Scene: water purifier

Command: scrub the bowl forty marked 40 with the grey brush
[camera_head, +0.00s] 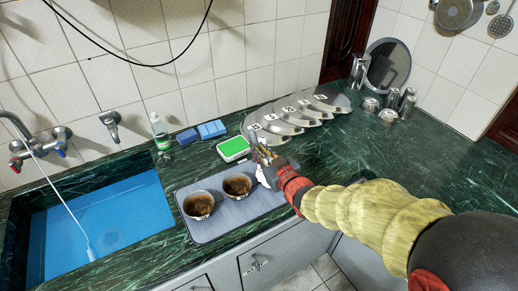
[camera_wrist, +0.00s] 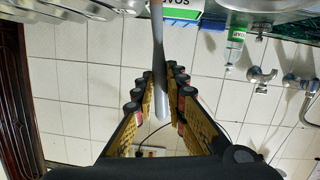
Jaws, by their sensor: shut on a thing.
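Two metal bowls with brown dirt inside, a left bowl (camera_head: 199,205) and a right bowl (camera_head: 237,186), stand upright on a grey mat (camera_head: 210,229). I cannot read a 40 on either. My gripper (camera_head: 263,153) is above the counter, just behind and right of the right bowl, apart from it. In the wrist view my gripper (camera_wrist: 160,78) is shut on a long grey handle, which I take as the grey brush (camera_wrist: 157,40). Its bristles cannot be made out. A small white patch shows under the gripper in the head view; I cannot tell what it is.
A blue-bottomed sink (camera_head: 115,215) with a tap is at left. A green-topped box (camera_head: 233,147), blue sponges (camera_head: 212,129) and a bottle (camera_head: 160,133) stand behind the mat. Labelled plates (camera_head: 290,114) and metal cups (camera_head: 388,112) line the back. The counter right of my arm is clear.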

